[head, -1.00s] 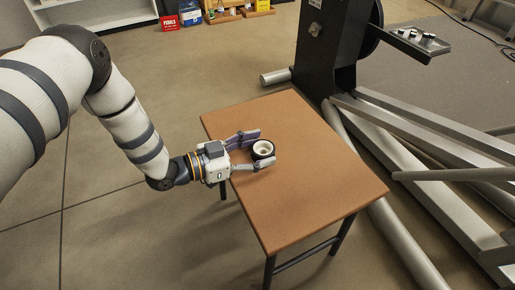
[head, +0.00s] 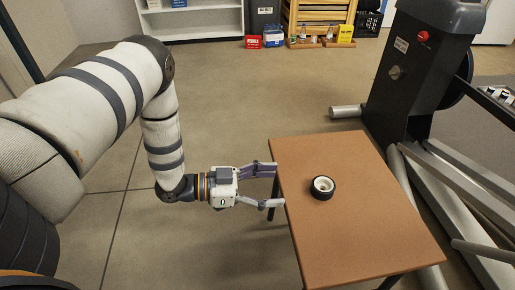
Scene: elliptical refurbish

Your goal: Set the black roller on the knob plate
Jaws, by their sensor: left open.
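The black roller (head: 322,188) has a white hub and sits on the brown table (head: 365,235), toward its left side. My left gripper (head: 280,186) is open and empty at the table's left edge. Its fingers point right toward the roller, with a gap between them and it. A dark plate (head: 497,100) with small light knob-like parts is cut off at the right edge, beside the black machine; I take it for the knob plate. My right gripper is out of view.
The black machine (head: 425,70) with a red button stands behind the table. Its grey metal beams (head: 455,215) run along the table's right side. Small boxes (head: 273,38) and a white shelf (head: 195,20) are at the back. The table around the roller is clear.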

